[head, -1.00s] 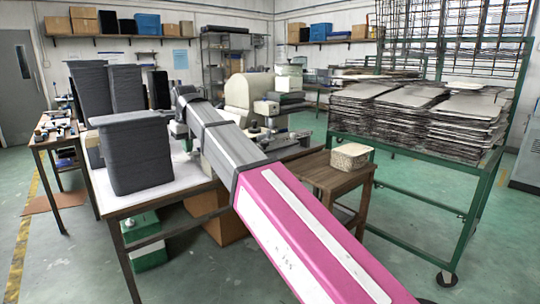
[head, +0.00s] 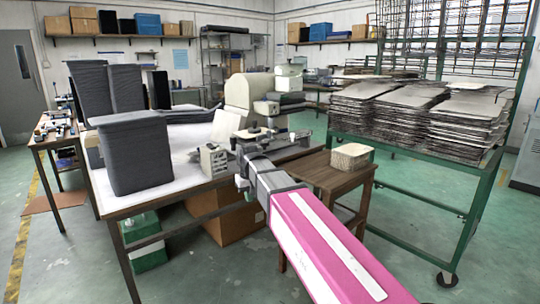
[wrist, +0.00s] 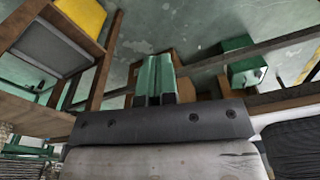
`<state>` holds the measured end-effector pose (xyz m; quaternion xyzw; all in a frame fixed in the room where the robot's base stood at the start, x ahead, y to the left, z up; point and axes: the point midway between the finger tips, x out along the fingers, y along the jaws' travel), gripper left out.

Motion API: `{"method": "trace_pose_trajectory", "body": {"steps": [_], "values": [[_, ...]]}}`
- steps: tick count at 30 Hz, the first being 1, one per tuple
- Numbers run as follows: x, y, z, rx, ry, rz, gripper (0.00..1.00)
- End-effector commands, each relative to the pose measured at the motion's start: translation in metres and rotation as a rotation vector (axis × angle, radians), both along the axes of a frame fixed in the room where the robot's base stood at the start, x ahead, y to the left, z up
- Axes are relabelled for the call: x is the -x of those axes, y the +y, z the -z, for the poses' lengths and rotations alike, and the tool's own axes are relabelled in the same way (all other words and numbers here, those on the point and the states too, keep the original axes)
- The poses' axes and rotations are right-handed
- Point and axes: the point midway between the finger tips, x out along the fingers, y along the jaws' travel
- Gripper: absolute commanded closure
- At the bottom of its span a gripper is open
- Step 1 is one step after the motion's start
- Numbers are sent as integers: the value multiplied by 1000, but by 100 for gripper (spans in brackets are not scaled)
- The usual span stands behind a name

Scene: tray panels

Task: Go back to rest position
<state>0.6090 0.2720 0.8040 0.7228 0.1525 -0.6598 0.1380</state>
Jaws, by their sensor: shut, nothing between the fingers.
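My gripper (head: 242,183) is at the end of my pink and grey arm, low in front of the white-topped table's right part in the head view. Its fingers are small there. In the wrist view the two fingers (wrist: 159,75) lie close together and are shut, with nothing held. They stand out from a dark bar over the green floor. Several tall dark grey stacks stand on the table's left part, the nearest grey stack (head: 136,158) at its front edge.
The white-topped table (head: 185,172) also bears machine parts. A wooden stool (head: 335,178) with a woven basket (head: 350,156) stands to the right of my arm. A green rack (head: 478,215) holds piles of flat panels (head: 465,118). The green floor in front of the rack is clear.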

Motion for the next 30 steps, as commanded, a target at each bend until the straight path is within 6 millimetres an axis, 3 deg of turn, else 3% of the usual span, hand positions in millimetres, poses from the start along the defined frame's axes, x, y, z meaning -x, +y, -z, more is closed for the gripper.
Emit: {"method": "trace_pose_trajectory", "body": {"steps": [1, 6, 11, 18, 24, 30], "values": [[7, -24, 21, 3, 10, 30, 100], [21, -88, 78, 10, 27, 118, 100], [43, -146, 127, 14, 43, 201, 100], [91, -223, 190, 18, 68, 322, 100], [122, -261, 221, 19, 81, 393, 100], [132, -273, 231, 19, 83, 415, 100]]}}
